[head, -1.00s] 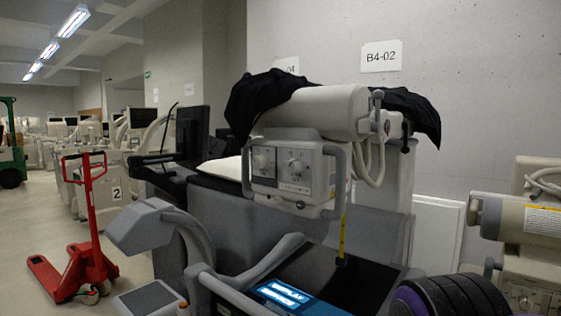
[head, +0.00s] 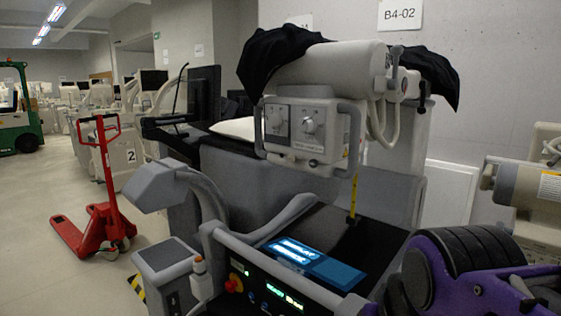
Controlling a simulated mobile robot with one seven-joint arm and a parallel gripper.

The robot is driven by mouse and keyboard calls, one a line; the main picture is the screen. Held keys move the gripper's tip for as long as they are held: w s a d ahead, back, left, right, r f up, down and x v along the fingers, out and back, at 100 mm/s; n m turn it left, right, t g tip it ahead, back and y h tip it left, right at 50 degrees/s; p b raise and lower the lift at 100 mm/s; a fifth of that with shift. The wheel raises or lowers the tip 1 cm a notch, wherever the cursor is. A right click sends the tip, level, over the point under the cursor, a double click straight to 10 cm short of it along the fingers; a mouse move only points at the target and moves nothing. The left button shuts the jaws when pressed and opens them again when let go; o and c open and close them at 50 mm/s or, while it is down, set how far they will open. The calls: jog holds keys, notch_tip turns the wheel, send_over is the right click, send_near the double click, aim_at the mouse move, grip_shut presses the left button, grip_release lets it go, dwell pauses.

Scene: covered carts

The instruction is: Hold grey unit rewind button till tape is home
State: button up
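The grey unit (head: 308,135) is a box with two round dials and side handles, under the tube head of the covered cart. A yellow tape (head: 354,192) hangs straight down from its right underside, with a dark end piece (head: 352,219) at or just above the cart's black top. The tape is out of the unit. A rewind button cannot be made out at this size. My gripper is not in view; a purple and black arm section, apparently mine, shows at the lower right.
The cart's grey front rail (head: 265,268) and panel with a red knob (head: 234,283) and green lettering are close in front. A lit blue device (head: 315,262) lies on its top. A black cover (head: 275,62) drapes over the tube head (head: 330,65). A red pallet jack (head: 105,200) stands left on open floor.

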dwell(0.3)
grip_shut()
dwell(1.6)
